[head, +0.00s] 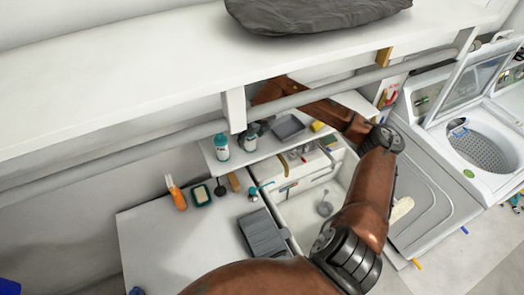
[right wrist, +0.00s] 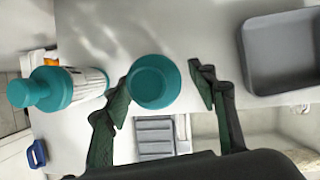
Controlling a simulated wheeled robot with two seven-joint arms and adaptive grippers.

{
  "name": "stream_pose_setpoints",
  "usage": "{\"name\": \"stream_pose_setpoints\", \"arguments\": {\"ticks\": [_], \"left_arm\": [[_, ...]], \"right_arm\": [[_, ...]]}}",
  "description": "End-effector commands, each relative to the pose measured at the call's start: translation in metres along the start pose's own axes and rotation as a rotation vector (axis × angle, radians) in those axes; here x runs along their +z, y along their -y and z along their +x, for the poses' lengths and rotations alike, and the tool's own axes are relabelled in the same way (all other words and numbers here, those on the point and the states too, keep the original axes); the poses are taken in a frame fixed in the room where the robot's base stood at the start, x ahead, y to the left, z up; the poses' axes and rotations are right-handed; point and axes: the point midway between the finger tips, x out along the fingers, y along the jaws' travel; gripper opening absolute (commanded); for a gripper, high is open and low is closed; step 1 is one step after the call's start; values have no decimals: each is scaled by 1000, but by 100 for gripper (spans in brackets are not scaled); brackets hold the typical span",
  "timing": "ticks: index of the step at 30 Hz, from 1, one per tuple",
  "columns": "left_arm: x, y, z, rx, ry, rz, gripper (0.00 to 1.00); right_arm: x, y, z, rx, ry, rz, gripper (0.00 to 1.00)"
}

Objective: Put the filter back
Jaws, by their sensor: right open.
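No object in view can be identified for certain as the filter. A round teal cup-like piece (right wrist: 155,82) lies between the fingers of my right gripper (right wrist: 165,92) in the right wrist view. The fingers are open, with a gap on the right side; contact on the left is unclear. My left gripper is not in view.
A teal-capped bottle (right wrist: 62,88) stands left of the gripper, also in the head view (head: 221,147). A grey tray (right wrist: 283,52) is to the right. The upper shelf (head: 120,85) and its rail run above my forearm.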

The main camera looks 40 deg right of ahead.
Motion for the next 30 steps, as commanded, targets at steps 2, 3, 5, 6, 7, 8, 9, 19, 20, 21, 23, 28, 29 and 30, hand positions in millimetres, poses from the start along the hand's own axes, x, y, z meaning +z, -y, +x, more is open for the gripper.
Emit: {"name": "stream_pose_setpoints", "arguments": {"ticks": [2,3,5,6,7,8,9,19,20,21,23,28,29,30], "left_arm": [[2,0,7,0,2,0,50],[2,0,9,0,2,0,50],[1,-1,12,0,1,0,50],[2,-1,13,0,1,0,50],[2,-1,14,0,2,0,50],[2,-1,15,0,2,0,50],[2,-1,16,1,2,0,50],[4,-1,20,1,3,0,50],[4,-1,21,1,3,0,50],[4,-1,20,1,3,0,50],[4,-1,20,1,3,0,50],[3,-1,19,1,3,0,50],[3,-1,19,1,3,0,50],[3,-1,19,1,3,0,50]], "right_arm": [[-17,2,-2,-5,-1,-3,53],[-25,1,-4,-5,-2,-4,53],[-35,2,-9,-5,-3,-3,53],[-42,2,-12,-5,-2,-4,53],[-47,1,-14,-5,-2,-4,53],[-51,1,-16,-4,-3,-3,53],[-56,2,-18,-4,-3,-2,53],[-89,0,-33,-2,-3,-2,53],[-92,0,-34,-2,-4,-3,53],[-94,0,-35,0,-3,-1,53],[-98,0,-37,1,-3,-1,53],[-106,0,-41,1,-1,-1,53],[-108,0,-42,1,-1,-1,53],[-109,0,-42,1,-1,-1,53]]}}
